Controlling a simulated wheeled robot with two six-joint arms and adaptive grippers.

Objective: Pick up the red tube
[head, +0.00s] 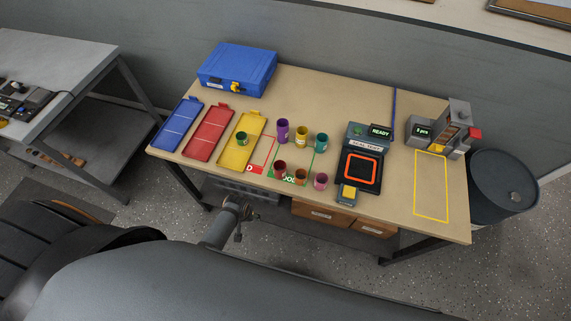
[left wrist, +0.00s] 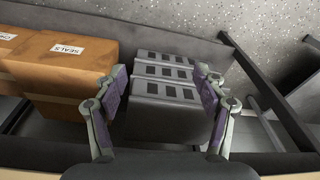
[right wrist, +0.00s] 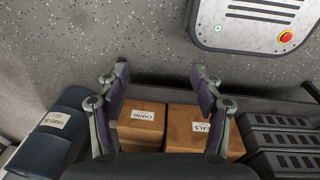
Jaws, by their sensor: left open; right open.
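The dark red tube (head: 279,168), a small open cup shape, stands upright on the table near the front edge of the marked red and green zones. It shows only in the head view. My left gripper (head: 239,204) is in front of the table's front edge, left of the red tube and apart from it. In the left wrist view it is open and empty (left wrist: 160,78), facing the under-table shelf. My right gripper (right wrist: 160,75) is open and empty in the right wrist view, over floor and boxes. It does not show in the head view.
Near the red tube stand purple (head: 283,130), yellow (head: 301,132), teal (head: 321,142), orange-brown (head: 300,176) and pink (head: 320,181) tubes. A green tube (head: 242,138) stands in the yellow tray (head: 234,160). A black device (head: 361,168) is to the right. A grey crate (left wrist: 165,80) sits below.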

